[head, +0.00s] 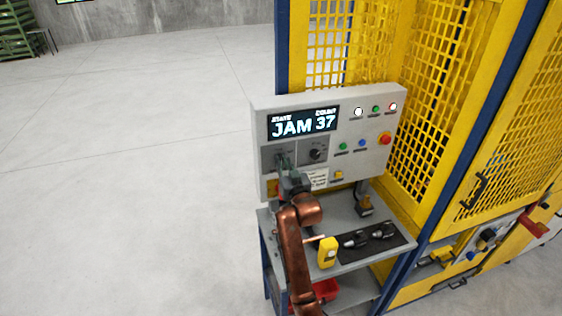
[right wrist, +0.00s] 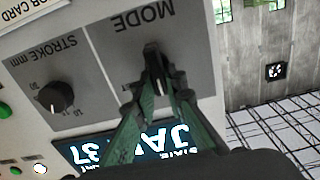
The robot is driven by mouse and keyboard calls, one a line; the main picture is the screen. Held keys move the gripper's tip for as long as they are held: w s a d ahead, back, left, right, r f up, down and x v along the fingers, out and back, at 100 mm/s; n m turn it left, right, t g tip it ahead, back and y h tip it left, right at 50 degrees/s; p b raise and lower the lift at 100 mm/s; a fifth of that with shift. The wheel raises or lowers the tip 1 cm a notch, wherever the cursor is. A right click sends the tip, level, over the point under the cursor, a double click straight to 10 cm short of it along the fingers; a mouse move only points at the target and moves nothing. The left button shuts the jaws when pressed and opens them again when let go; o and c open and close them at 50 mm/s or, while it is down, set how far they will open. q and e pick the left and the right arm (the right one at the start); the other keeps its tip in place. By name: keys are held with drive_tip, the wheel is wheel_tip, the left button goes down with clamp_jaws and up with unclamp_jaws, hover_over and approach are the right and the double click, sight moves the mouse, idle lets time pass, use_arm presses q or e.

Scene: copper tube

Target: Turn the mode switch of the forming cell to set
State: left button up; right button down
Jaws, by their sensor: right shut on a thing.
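The forming cell's control panel (head: 330,110) stands in front of the yellow cage, with a display reading "JAM 37". In the right wrist view the panel appears upside down, and the mode switch (right wrist: 152,52) is a black knob under the word MODE. My right gripper (right wrist: 158,85) has its two greenish fingers closed on the knob's sides. In the head view my right gripper (head: 283,162) covers the mode switch at the panel's lower left, behind my copper-coloured arm. My left gripper is out of view.
The stroke knob (right wrist: 56,97) sits close beside the mode switch. A red button (head: 384,139) and several small buttons and lamps are on the panel's right. Below, a shelf (head: 345,256) holds a yellow device (head: 327,252) and dark tools. Open floor lies left.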

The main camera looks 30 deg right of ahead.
drive_tip(key=shift+d+r+m+p, duration=0.1)
drive_tip(key=shift+m+p, duration=0.9)
drive_tip(key=shift+p, duration=0.1)
drive_tip(key=m+p, duration=0.3)
drive_tip(key=shift+s+d+m, duration=0.1)
drive_tip(key=shift+d+m, duration=0.1)
drive_tip(key=shift+m, duration=0.1)
drive_tip(key=shift+d+f+m+p, duration=0.1)
drive_tip(key=shift+f+m+p, duration=0.05)
drive_tip(key=shift+m+p, duration=0.85)
drive_tip(key=shift+d+f+m+p, duration=0.1)
drive_tip(key=shift+f+m+p, duration=0.05)
drive_tip(key=shift+m+p, duration=0.8)
drive_tip(key=shift+d+f+m+p, duration=0.15)
drive_tip(key=shift+m+p, duration=0.6)
drive_tip(key=shift+m, duration=0.4)
drive_tip(key=shift+f, duration=0.1)
drive_tip(key=c, duration=2)
unclamp_jaws()
drive_tip(key=shift+o, duration=0.2)
